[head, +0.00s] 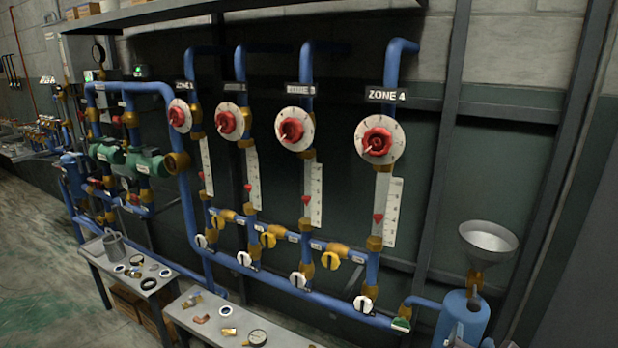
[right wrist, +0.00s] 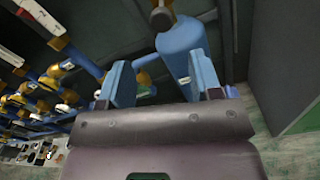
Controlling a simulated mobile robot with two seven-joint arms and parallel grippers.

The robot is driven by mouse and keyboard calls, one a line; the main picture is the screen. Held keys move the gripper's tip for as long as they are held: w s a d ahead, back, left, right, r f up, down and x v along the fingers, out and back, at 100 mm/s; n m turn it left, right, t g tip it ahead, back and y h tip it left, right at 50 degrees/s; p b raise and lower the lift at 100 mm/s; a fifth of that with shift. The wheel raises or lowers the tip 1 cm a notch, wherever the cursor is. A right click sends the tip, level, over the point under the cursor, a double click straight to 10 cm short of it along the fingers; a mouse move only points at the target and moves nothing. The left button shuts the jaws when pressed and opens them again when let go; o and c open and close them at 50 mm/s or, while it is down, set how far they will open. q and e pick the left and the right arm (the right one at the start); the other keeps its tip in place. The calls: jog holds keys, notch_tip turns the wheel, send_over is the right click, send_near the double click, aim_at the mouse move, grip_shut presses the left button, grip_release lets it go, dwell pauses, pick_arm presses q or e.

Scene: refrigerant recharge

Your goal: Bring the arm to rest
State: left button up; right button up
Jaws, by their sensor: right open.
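My right gripper (right wrist: 160,72) shows in the right wrist view with its two blue fingers spread wide apart and nothing held between them. A blue tank (right wrist: 178,38) lies beyond the fingertips, close to the right-hand finger in that view; I cannot tell whether they touch. In the head view the same tank (head: 465,315) stands at the lower right, with a grey funnel (head: 488,240) above it on a brass valve (head: 475,280). My right gripper is hardly discernible at the bottom edge there. My left gripper is in neither view.
Blue pipes (head: 320,302) with red zone dials (head: 377,141) and several small valves cover the wall. Open floor (head: 40,270) lies at left. A dark post (head: 560,170) rises behind the funnel.

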jog(key=s+a+f+m+y+p, duration=0.15)
jog(key=s+a+m+y, duration=0.25)
jog(key=m, duration=0.7)
jog(key=s+a+f+m+y, duration=0.25)
jog(key=s+a+m, duration=0.2)
jog(key=m, duration=0.55)
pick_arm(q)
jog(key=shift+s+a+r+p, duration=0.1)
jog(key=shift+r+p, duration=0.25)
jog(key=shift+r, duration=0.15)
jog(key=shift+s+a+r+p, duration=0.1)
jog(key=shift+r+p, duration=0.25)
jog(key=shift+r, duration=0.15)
pick_arm(e)
jog(key=s+f+m+g+y, duration=0.1)
jog(key=s+f+m+g, duration=0.1)
jog(key=s, duration=0.7)
jog(key=s+f+m+g+y, duration=0.1)
jog(key=s+f, duration=0.3)
jog(key=s, duration=0.6)
jog(key=shift+a+f+m+g+y, duration=0.15)
jog(key=shift+a+m+g+y, duration=0.2)
jog(key=shift+m+g, duration=0.35)
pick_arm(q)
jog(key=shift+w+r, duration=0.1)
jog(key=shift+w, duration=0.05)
